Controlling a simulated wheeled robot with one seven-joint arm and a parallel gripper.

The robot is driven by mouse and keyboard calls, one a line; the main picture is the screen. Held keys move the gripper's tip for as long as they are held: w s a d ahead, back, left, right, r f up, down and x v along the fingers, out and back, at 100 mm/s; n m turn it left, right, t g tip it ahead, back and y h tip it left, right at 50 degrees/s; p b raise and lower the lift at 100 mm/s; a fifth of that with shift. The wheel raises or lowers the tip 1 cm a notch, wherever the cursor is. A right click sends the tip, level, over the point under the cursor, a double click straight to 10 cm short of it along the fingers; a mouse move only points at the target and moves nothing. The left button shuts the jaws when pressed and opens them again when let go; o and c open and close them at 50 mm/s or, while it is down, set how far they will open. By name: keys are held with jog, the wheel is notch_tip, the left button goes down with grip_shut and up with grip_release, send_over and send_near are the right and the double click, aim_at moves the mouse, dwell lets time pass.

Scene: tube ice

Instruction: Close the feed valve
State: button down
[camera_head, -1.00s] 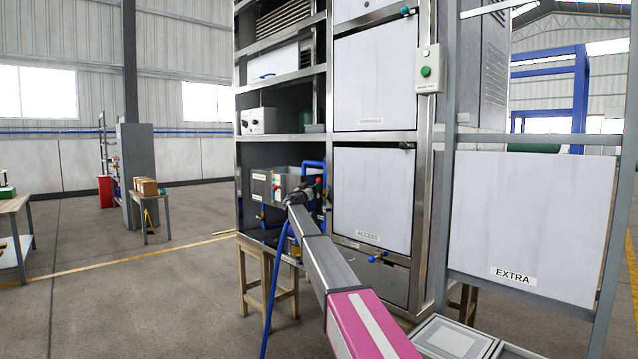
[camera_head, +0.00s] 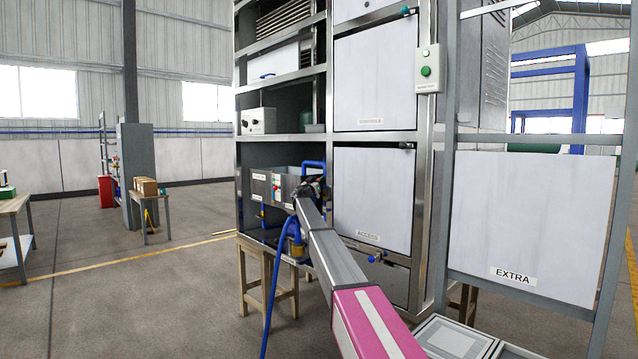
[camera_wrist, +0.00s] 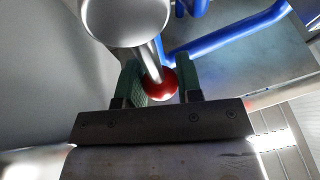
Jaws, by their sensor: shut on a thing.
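The feed valve handle is a metal rod ending in a red ball knob (camera_wrist: 160,86) in the wrist view. My gripper (camera_wrist: 160,80) has its two green-padded fingers on either side of the knob and is shut on it. The rod runs up from the knob to a rounded metal body (camera_wrist: 125,18). In the head view my gripper (camera_head: 308,184) is at the open bay of the steel rack, beside a grey box. The knob is hidden there behind my arm's end.
Blue pipes (camera_wrist: 225,35) pass close beyond the fingers. A blue hose (camera_head: 275,285) hangs left of my arm. The ACCESS door (camera_head: 372,195) is shut, close to the right. Open floor lies to the left.

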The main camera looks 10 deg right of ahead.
jog(key=shift+w, duration=0.1)
jog(key=w+a+f+n+g+y, duration=0.1)
jog(key=w+a+f+n+y, duration=0.1)
jog(key=n, duration=0.7)
jog(key=w+a+f+n+g+y, duration=0.2)
jog(key=w+f+n+y, duration=0.2)
jog(key=n, duration=0.6)
jog(key=shift+a+f+y, duration=0.4)
jog(key=shift+f, duration=0.7)
jog(key=shift+w, duration=0.1)
jog(key=c, duration=0.8)
grip_release()
jog(key=shift+f, duration=0.1)
